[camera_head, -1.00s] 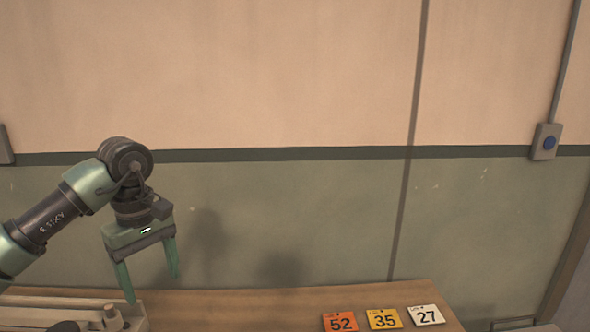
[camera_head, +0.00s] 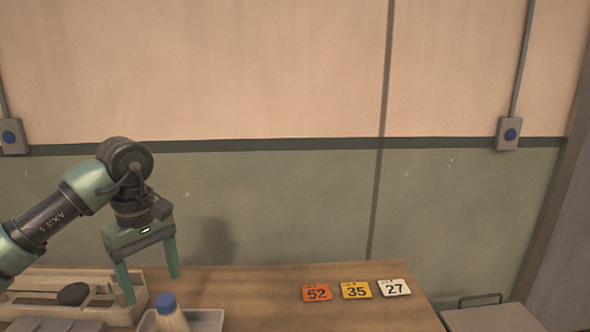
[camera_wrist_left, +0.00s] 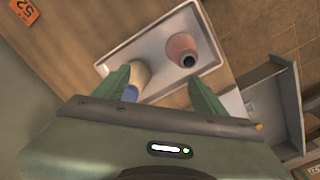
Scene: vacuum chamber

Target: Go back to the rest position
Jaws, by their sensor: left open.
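My left gripper (camera_head: 152,287) is open and empty in the head view, pointing down above the left part of the wooden table. In the left wrist view its two green fingers (camera_wrist_left: 163,88) are spread apart over a light tray. A blue-capped bottle (camera_head: 170,315) stands in the tray (camera_head: 208,319) at the bottom of the head view, near the gripper. In the left wrist view the bottle (camera_wrist_left: 139,75) is partly hidden behind a finger. My right gripper is not in view.
A wooden rack (camera_head: 112,281) with a dark object (camera_head: 73,294) stands at the table's left. Number cards 52 (camera_head: 317,293), 35 (camera_head: 356,290) and 27 (camera_head: 394,287) lie on the table (camera_head: 255,290). A pink object with a dark opening (camera_wrist_left: 183,48) stands in the tray. The wall is behind.

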